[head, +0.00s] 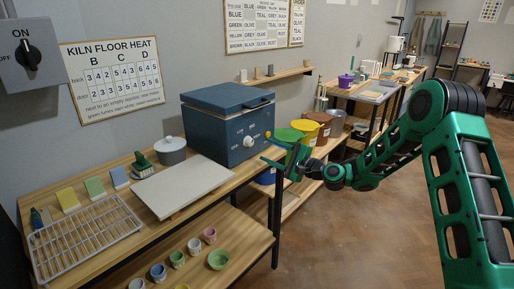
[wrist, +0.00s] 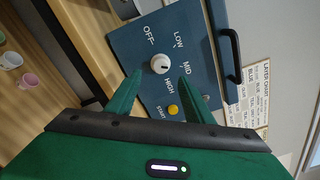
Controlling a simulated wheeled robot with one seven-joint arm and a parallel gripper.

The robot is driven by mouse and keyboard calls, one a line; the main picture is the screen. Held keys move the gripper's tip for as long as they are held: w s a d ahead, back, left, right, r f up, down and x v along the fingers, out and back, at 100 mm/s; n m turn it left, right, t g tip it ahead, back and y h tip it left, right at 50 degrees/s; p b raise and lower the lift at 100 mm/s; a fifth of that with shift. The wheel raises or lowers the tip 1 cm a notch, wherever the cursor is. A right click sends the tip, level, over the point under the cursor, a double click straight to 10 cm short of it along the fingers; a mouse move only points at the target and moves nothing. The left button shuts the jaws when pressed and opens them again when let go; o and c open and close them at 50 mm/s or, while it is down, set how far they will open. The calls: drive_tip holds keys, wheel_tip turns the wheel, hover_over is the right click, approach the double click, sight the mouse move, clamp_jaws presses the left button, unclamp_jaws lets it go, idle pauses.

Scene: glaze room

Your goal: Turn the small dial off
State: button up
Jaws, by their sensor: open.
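The small dial (head: 248,141) is a round white knob on the front of the blue kiln box (head: 212,130). In the wrist view the dial (wrist: 160,64) has OFF, LOW, MID and HIGH printed around it. A faint dark mark shows on its face, too small for me to tell the setting. My gripper (head: 266,148) is open and empty in front of the kiln front. In the wrist view its green fingertips (wrist: 160,76) lie either side of the dial, seemingly short of it. A yellow START button (wrist: 172,110) sits beside the dial, between the fingers.
A larger black ON/OFF switch (head: 33,55) is on the wall at far left. The kiln stands on a wooden bench with a pale board (head: 183,188), a wire rack (head: 85,238) and a grey pot (head: 170,150). Coloured buckets (head: 304,130) stand behind my gripper. Floor is clear at right.

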sight(252, 143)
drive_tip(key=x, duration=0.7)
drive_tip(key=shift+w+a, duration=0.25)
